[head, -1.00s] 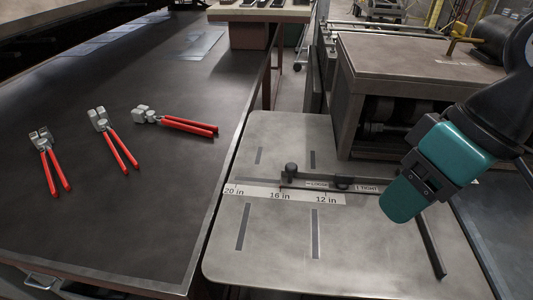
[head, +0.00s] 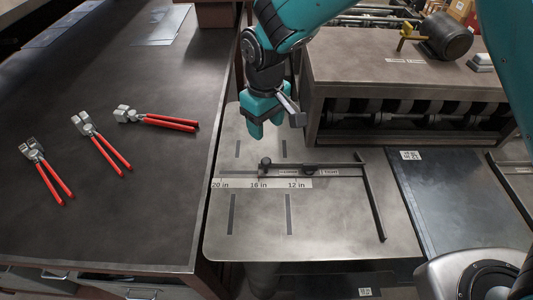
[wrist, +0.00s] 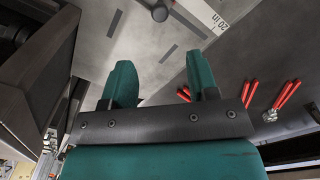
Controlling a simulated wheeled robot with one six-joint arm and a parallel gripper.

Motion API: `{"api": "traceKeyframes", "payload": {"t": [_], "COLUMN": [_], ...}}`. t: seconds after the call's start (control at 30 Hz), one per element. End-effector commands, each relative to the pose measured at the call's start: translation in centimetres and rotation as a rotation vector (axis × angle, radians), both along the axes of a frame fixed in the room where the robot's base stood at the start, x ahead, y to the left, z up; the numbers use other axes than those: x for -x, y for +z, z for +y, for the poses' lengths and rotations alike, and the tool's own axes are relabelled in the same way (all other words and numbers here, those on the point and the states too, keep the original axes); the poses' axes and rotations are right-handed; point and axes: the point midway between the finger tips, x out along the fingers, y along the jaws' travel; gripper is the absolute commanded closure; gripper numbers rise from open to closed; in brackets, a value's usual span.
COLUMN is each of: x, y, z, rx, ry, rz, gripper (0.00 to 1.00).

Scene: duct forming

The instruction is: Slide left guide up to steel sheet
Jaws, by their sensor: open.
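The guide (head: 372,205) is a dark straight bar at the right end of a slim horizontal rail (head: 330,169) on the grey steel table (head: 330,228). A round dark knob (head: 265,162) stands at the rail's left end, near the 16 in mark of the scale (head: 262,184). My gripper (head: 265,128) has teal fingers and hangs above the table's back left part, behind the knob and apart from it. In the wrist view my gripper (wrist: 160,75) is open with nothing between its fingers. I cannot tell which surface is the steel sheet.
Several red-handled pliers (head: 100,148) lie on the dark bench (head: 130,215) at left. A roller machine (head: 405,85) stands behind the table. A dark panel (head: 450,200) lies to the right. The table's front is clear.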

Motion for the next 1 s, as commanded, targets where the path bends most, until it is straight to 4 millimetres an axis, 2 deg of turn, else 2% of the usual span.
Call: {"api": "traceKeyframes", "payload": {"t": [0.3,0.5,0.7,1.0], "x": [0.1,0.1,0.0,0.0], "y": [-7.2,-10.6,-12.3,-12.5], "z": [-0.1,-0.1,0.0,0.0], "rx": [0.003,0.001,-0.001,-0.001], "ry": [-0.001,-0.001,-0.001,-0.001], "rz": [0.004,0.002,0.0,0.0], "gripper": [0.46,0.46,0.46,0.46]}}
